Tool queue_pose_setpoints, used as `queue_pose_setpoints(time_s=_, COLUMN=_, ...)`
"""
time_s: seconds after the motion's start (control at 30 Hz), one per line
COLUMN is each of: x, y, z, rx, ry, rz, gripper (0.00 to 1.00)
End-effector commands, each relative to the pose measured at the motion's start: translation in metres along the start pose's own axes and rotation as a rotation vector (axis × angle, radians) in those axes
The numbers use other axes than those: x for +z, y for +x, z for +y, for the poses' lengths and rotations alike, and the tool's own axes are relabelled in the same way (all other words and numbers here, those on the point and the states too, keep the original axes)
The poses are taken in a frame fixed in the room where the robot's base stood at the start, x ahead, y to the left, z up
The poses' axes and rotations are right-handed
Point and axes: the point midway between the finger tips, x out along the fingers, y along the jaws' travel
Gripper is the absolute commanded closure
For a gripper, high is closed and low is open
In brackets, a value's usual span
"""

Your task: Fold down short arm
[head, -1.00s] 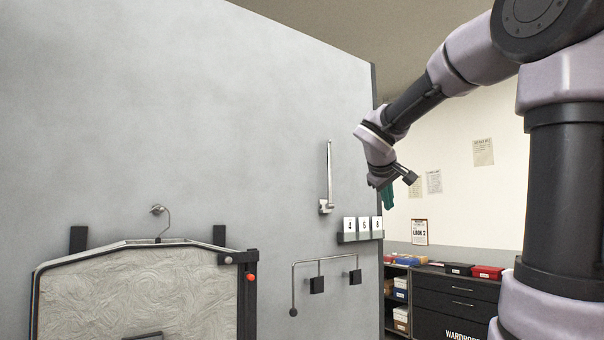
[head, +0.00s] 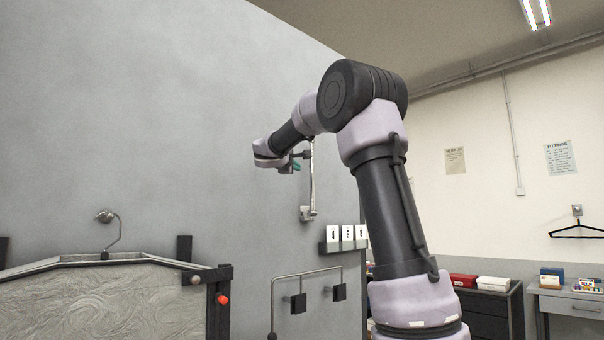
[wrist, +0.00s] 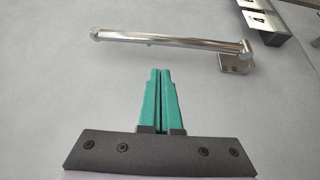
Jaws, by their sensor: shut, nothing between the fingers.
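The short arm (head: 313,180) is a slim metal bar on the grey wall, standing upright from a small metal bracket (head: 307,214) in the head view. In the wrist view the short arm (wrist: 165,41) lies across the picture with its bracket (wrist: 237,62) at the right. My gripper (wrist: 161,72) has teal fingers pressed together with nothing between them. In the wrist view its tips point at the bar and appear a little short of it; I cannot tell the exact gap. In the head view my gripper (head: 297,164) is beside the bar's upper part, largely hidden by my wrist.
A number-card rack (head: 343,247) is below and right of the bracket. A bent rail on black blocks (head: 298,303) is lower down. A grey panel (head: 100,300) with a red knob (head: 223,299) stands lower left. The upper wall is clear.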

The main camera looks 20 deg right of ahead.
Motion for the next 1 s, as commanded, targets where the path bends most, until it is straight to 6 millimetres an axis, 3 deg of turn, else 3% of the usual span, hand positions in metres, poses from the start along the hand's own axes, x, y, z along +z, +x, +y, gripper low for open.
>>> queue_pose_setpoints(time_s=0.23, x=0.001, y=0.014, z=-0.001, rx=-0.002, ry=0.0, rz=-0.004, gripper=1.0)
queue_pose_setpoints(time_s=0.7, x=0.001, y=0.09, z=-0.001, rx=-0.002, ry=0.001, rz=-0.003, gripper=1.0)
queue_pose_setpoints(time_s=1.0, x=0.0, y=0.1, z=-0.001, rx=-0.002, ry=0.002, rz=0.0, gripper=1.0)
